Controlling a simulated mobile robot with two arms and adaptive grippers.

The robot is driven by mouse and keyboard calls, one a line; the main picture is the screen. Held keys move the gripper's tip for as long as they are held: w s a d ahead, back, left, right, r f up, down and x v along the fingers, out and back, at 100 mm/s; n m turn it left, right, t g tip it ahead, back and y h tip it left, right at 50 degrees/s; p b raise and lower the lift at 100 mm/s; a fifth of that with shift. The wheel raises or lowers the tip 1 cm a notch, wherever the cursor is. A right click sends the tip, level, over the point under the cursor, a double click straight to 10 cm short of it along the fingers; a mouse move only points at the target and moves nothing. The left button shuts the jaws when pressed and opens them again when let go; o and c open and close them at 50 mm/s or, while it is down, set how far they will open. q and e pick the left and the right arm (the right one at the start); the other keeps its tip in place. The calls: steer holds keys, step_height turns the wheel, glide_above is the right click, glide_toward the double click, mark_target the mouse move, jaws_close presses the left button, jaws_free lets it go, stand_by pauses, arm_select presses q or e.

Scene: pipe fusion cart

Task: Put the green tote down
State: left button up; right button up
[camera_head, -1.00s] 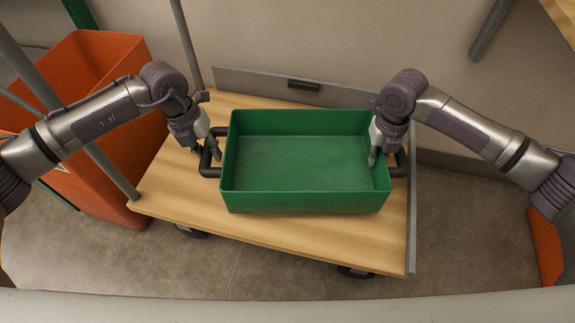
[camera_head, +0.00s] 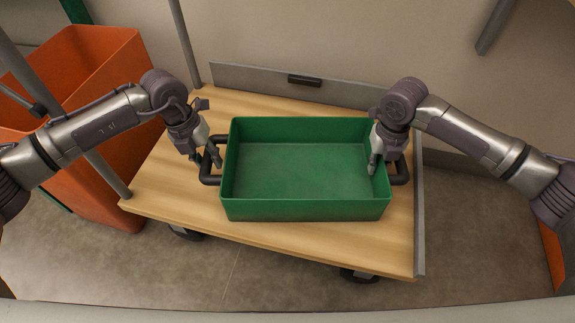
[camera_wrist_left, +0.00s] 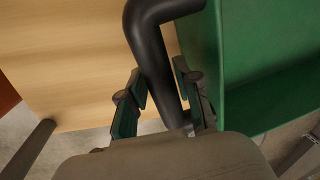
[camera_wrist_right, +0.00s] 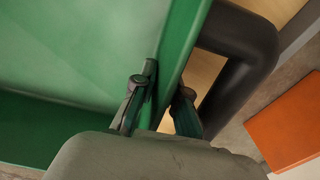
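The green tote (camera_head: 305,208) is level over the wooden cart deck; I cannot tell whether its base touches the deck. My left gripper (camera_head: 206,157) has its fingers on either side of the black left handle, which passes between them in the left wrist view (camera_wrist_left: 158,70). My right gripper (camera_head: 376,160) is at the tote's right side. In the right wrist view one finger is inside the green wall (camera_wrist_right: 180,62) and one is outside, next to the black right handle (camera_wrist_right: 240,65). The tote looks empty. Its underside is hidden.
The wooden deck (camera_head: 165,190) shows bare to the left, in front and behind the tote. A grey upright board (camera_head: 345,92) stands along its back and a grey edge (camera_head: 419,225) on its right. An orange bin (camera_head: 90,185) and a grey post stand at the left.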

arm_select(q)
steer(key=shift+o, duration=1)
steer(key=shift+r, duration=0.1)
arm_select(e)
steer(key=shift+o, duration=1.1)
steer(key=shift+r, duration=0.1)
steer(key=shift+a, duration=0.1)
arm_select(q)
steer(key=shift+r, duration=0.1)
arm_select(e)
steer(key=shift+r, duration=0.35)
step_height(320, 180, up, 11)
steer(key=shift+r, duration=0.15)
arm_select(q)
step_height(320, 180, up, 12)
steer(key=a, duration=0.2)
steer(key=shift+f, duration=0.25)
